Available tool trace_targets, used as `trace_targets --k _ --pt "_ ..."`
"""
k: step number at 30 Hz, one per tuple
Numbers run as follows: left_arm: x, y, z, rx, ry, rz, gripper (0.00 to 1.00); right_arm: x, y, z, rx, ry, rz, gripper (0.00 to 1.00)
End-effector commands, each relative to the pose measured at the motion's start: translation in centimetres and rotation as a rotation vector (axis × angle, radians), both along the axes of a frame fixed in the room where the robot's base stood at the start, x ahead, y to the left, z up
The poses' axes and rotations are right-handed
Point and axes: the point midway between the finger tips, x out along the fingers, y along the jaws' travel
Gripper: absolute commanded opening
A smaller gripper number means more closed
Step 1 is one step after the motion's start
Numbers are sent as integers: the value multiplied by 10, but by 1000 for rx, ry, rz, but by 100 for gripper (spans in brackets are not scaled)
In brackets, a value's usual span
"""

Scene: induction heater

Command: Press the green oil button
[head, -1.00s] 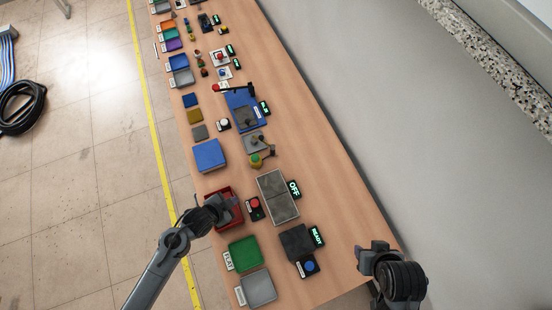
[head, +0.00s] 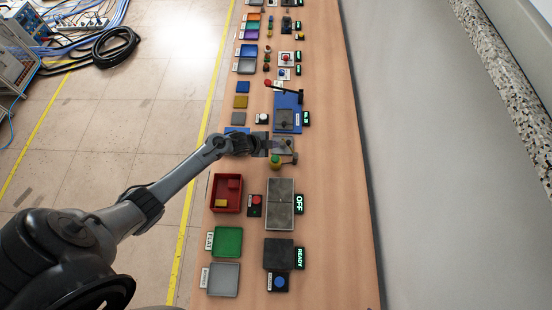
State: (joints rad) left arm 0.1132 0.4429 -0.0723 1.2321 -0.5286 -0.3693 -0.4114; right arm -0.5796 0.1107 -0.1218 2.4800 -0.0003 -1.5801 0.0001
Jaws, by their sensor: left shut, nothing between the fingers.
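The green button (head: 275,161) is a small green dome on a yellowish round base, near the middle of the table in the head view. It stands beside a grey plate (head: 284,146) with a thin jointed arm on it. My left gripper (head: 267,146) reaches in from the left. It is shut and empty, just beyond and slightly left of the green button in the picture. I cannot tell its height above the table or whether it touches anything. My right gripper is out of view.
A blue tray (head: 237,130) is partly hidden by my left gripper. Nearer are a red bin (head: 227,207) with yellow pieces, a red button (head: 257,199), a grey plate marked OFF (head: 280,191) and a green tray (head: 228,241). The table's right side is clear.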

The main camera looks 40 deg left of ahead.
Motion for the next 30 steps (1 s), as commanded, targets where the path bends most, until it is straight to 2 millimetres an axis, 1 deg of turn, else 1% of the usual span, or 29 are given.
trace_targets --k 10,17,23,30 --pt "0 0 0 -1 0 1 0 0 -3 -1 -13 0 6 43" --pt "0 0 -10 -1 0 1 0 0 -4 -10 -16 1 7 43" --pt "0 -1 -29 -1 0 1 0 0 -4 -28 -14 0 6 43" --pt "0 -1 -59 -1 0 1 0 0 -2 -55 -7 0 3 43"
